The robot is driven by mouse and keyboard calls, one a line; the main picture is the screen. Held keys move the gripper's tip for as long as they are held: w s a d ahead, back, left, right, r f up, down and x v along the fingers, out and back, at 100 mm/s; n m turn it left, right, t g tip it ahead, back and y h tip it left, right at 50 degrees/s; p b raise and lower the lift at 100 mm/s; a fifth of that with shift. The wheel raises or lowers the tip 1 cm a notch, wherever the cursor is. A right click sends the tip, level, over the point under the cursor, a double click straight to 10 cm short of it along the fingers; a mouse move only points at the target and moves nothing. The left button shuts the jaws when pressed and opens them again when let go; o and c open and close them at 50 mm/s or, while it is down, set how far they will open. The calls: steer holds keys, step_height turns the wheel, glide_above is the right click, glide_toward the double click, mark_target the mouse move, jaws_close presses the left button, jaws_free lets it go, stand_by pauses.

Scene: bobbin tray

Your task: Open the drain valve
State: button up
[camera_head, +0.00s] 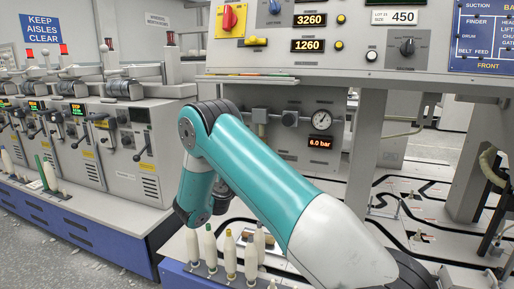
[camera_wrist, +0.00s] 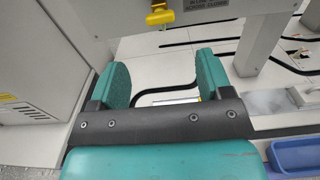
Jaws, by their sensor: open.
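A pressure gauge (camera_head: 321,120) sits above a 6.0 bar display (camera_head: 320,142). A control panel (camera_head: 365,60) with knobs overhangs them. Several bobbins (camera_head: 230,255) stand below my arm. Grey posts (camera_head: 367,150) rise on the right, and a blue bin (camera_wrist: 295,157) is at lower right.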

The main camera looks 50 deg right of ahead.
steer(key=p+x, duration=0.9)
steer(key=x, duration=0.2)
steer(key=shift+d, duration=0.2)
steer(key=shift+w, duration=0.1)
steer(key=shift+c, duration=0.2)
